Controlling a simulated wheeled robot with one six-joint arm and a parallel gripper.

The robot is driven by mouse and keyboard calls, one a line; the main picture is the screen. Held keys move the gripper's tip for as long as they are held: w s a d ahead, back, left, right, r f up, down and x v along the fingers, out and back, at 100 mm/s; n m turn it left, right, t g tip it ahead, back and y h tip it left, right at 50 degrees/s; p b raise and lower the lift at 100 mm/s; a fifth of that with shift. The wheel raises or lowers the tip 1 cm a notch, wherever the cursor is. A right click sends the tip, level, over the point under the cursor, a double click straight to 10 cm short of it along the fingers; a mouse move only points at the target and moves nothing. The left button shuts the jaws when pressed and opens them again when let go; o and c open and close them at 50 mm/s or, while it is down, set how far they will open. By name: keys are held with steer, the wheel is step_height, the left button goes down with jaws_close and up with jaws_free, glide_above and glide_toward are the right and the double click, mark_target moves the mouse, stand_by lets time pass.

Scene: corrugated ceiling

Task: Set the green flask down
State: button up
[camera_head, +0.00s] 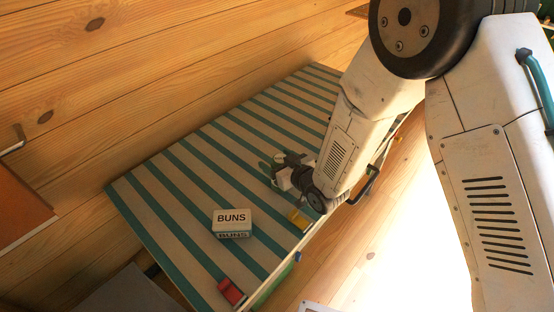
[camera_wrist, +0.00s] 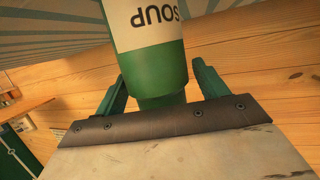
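The green flask (camera_wrist: 152,68), with a cream band reading SOUP upside down, fills the upper middle of the wrist view. The flask is too small and covered there to make out clearly. I cannot tell whether it touches the table.
A BUNS box (camera_head: 232,222) stands on the table to the lower left of my gripper. A yellow item (camera_head: 299,219) lies close below the gripper, by the edge. A red item (camera_head: 231,291) lies at the near corner. The table's left and far parts are clear.

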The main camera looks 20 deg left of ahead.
steer(key=shift+r, duration=0.2)
steer(key=v, duration=1.2)
